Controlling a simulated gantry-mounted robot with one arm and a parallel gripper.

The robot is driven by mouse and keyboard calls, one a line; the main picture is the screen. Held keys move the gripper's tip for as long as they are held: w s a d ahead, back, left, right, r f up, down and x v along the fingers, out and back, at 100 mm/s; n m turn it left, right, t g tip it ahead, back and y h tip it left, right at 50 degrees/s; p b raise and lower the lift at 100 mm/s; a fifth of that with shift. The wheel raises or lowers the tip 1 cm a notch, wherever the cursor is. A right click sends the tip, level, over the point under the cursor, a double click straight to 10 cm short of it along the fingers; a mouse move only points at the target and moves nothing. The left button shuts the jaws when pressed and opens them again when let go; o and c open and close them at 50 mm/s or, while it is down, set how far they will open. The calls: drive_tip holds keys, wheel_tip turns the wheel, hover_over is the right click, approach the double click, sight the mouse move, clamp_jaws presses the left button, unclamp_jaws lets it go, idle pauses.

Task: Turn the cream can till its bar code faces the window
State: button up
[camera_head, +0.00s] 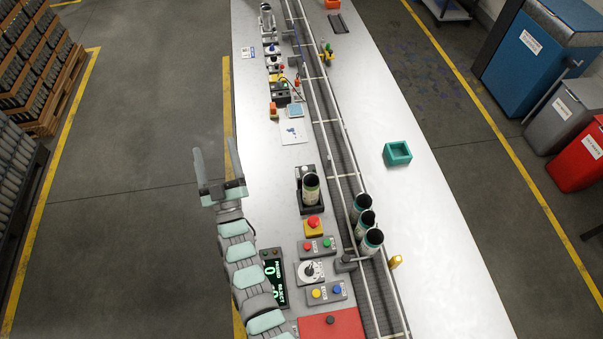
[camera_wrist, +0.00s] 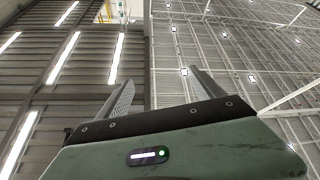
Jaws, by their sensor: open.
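In the wrist view my gripper (camera_wrist: 160,76) also shows open, with only ceiling and wall beyond.
A red stop button (camera_head: 313,222), control boxes (camera_head: 327,292) and a counter display (camera_head: 274,276) lie near my arm. A teal tray (camera_head: 398,153) sits on the clear right side of the table.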

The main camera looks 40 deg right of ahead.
drive_tip(key=w+d+f+n+g+y+b, duration=0.1)
drive_tip(key=w+d+f+n+g+y, duration=0.1)
drive_tip(key=w+d+f, duration=0.35)
drive_tip(key=w+d+f+n+g+y+b, duration=0.1)
drive_tip(key=w+d+f+n+g, duration=0.15)
drive_tip(key=w, duration=0.55)
drive_tip(key=n+g+y+b, duration=0.7)
drive_tip(key=n+g, duration=1)
hover_over(310, 185)
drive_tip(key=w+d, duration=0.1)
drive_tip(key=d, duration=0.1)
drive_tip(key=f, duration=0.8)
drive_tip(key=shift+a, duration=0.25)
wheel_tip(310, 185, down, 9)
drive_tip(key=shift+w+a+r+p, duration=0.1)
drive_tip(key=shift+p, duration=0.45)
drive_tip(key=shift+f, duration=0.85)
drive_tip(key=shift+c, duration=0.4)
